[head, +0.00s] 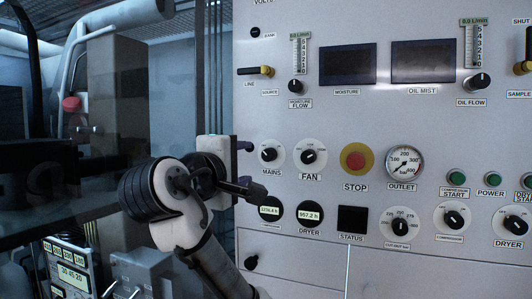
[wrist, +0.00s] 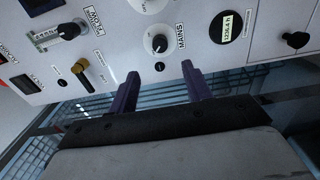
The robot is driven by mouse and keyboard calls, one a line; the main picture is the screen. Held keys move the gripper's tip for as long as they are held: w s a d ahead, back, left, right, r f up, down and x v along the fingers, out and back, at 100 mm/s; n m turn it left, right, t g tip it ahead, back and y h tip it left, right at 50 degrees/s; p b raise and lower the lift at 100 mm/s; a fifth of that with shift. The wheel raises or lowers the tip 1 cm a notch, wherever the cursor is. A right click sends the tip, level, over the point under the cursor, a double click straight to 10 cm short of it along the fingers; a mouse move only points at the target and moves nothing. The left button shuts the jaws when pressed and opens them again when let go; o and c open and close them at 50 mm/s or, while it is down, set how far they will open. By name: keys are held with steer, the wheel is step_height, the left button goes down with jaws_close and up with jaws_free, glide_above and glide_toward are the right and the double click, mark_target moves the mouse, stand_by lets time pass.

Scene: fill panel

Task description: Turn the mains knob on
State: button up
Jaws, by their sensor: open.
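The mains knob (head: 269,154) is a black knob on a round white dial, on the left side of the upright grey panel, above its MAINS label. It also shows in the wrist view (wrist: 159,43). Its exact setting is too small to read. My gripper (head: 250,164) is beside the panel's left edge, just left of the knob in the head view. In the wrist view its two dark purple fingers (wrist: 173,67) are apart with nothing between them.
The fan knob (head: 309,156) is right of the mains knob, then the red stop button (head: 355,159) on yellow. Round hour meters (head: 309,213) sit below. A yellow-tipped line valve (head: 262,71) sticks out above. Dark equipment and pipes fill the left.

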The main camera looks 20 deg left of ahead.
mark_target(267, 156)
steer(key=w+p, duration=0.2)
steer(key=w, duration=0.3)
steer(key=w+p, duration=0.1)
steer(key=w, duration=0.4)
steer(key=shift+d+r+p, duration=0.1)
steer(key=shift+d+p, duration=0.1)
steer(key=shift+p, duration=0.15)
steer(key=shift+w, duration=0.6)
steer(key=c, duration=1)
steer(key=shift+o, duration=0.2)
